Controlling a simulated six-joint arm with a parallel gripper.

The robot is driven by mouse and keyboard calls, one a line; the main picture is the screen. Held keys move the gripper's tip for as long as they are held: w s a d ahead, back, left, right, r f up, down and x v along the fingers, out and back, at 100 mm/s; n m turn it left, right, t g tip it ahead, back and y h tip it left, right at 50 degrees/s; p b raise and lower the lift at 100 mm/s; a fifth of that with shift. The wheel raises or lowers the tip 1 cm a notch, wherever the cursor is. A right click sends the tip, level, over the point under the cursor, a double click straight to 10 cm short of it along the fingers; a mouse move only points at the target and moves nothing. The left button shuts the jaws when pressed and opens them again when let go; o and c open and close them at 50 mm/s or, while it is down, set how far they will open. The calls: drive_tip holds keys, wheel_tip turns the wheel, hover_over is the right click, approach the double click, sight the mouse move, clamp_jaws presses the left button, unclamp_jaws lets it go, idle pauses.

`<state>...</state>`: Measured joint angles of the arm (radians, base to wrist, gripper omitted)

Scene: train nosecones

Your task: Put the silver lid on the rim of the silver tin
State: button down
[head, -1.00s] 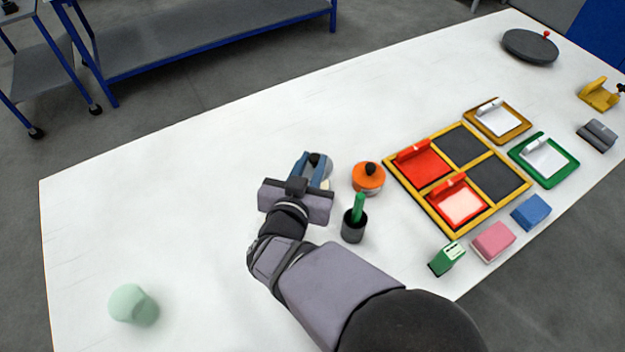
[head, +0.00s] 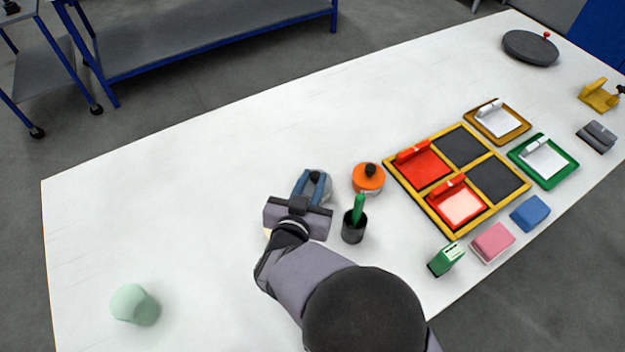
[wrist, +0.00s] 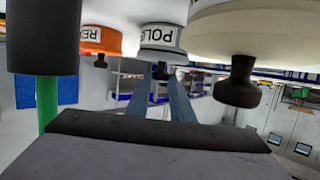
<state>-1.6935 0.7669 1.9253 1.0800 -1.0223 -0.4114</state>
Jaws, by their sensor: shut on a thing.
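My gripper (head: 315,178) is shut on the dark knob of the silver lid (head: 326,189). The knob also shows between its blue fingers (wrist: 164,78) in the wrist view, which is upside down. There the silver tin (wrist: 162,36) carries a white label beginning "POL". The lid's grey edge lies against the label end of the tin, in line with it, with no clear gap showing. I cannot tell whether it is fully seated. In the head view the fingers and gripper body hide much of the tin and lid.
An orange-lidded tin (head: 368,178) and a dark cup (head: 353,232) with a green item stand close on the right. A cream object with a dark knob (wrist: 237,82) is near in the wrist view. A yellow-framed tray (head: 432,222) lies further right. The left table is mostly clear.

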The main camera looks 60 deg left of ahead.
drive_tip(key=shift+f, duration=0.2)
drive_tip(key=c, duration=1.6)
unclamp_jaws()
drive_tip(key=shift+o, duration=0.2)
drive_tip(key=shift+r, duration=0.25)
drive_tip(key=b+v, duration=0.1)
drive_tip(key=v, duration=0.6)
drive_tip(key=shift+s+d, duration=0.2)
